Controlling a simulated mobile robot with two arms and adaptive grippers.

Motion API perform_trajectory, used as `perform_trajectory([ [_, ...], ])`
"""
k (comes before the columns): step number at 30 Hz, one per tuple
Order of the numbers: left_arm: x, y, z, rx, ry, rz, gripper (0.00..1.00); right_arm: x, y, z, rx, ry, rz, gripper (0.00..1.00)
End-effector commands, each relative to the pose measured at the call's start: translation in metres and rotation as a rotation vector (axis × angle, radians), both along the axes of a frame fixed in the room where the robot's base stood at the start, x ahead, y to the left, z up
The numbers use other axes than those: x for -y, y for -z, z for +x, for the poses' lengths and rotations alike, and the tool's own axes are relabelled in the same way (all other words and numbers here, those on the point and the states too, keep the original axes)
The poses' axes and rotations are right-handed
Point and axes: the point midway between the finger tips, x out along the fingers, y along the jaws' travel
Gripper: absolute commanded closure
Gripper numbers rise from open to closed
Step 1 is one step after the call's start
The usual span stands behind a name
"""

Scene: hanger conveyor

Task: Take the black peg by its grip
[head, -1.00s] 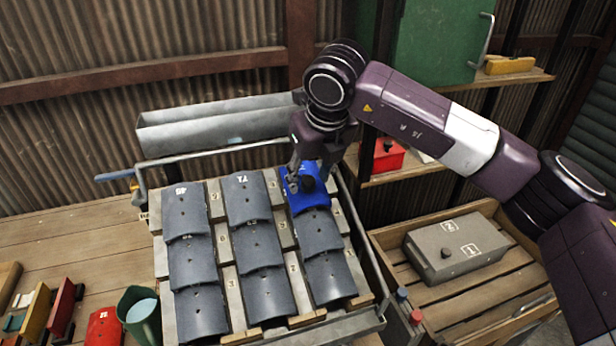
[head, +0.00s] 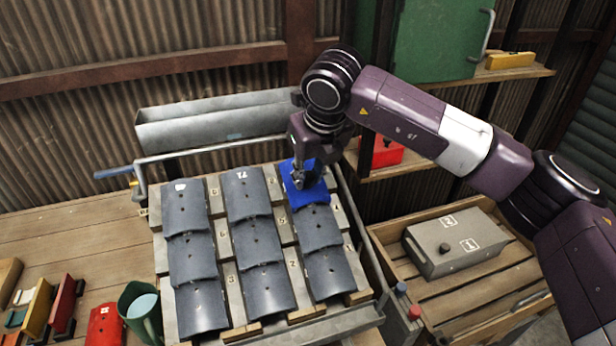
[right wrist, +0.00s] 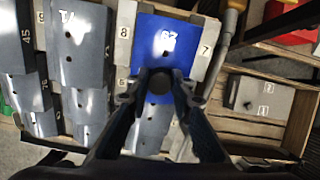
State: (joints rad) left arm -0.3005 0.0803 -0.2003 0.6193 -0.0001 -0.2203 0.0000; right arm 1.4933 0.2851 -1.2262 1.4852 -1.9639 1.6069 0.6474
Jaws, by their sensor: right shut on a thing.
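The black peg (right wrist: 160,84) shows in the right wrist view as a dark round knob between my right fingertips. It stands at the blue tile (head: 296,194), which is the top one in the right column of the sloped rack; the tile also shows in the right wrist view (right wrist: 182,36). My right gripper (head: 306,180) reaches down from above and is shut on the peg. In the head view the gripper mostly hides the peg. I cannot tell whether the peg still sits in the tile. My left gripper is not in view.
Several grey curved tiles (head: 255,245) lie on the rack below and left of the blue one. A metal trough (head: 215,122) is behind the rack. A wooden crate with a grey box (head: 455,245) stands right. A green cup (head: 140,310) is at the front left.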

Motion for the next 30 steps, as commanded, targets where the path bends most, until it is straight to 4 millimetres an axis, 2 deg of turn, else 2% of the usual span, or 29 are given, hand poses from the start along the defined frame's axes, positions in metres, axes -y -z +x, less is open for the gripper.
perform_trajectory([
  [5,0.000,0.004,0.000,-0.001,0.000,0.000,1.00,0.000,-0.011,0.001,0.004,0.001,0.001,0.97],
  [8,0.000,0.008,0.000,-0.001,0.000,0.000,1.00,-0.001,-0.025,0.001,0.005,0.000,0.001,0.97],
  [11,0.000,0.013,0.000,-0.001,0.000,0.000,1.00,-0.001,-0.046,0.001,0.007,0.000,0.002,0.97],
  [21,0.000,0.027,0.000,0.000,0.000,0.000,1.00,-0.001,-0.145,0.000,0.005,0.002,0.003,0.97],
  [24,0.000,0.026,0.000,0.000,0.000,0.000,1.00,-0.001,-0.168,0.000,0.004,0.002,0.002,0.97],
  [30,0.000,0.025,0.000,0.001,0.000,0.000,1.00,0.000,-0.193,0.000,0.001,0.000,0.000,0.97],
])
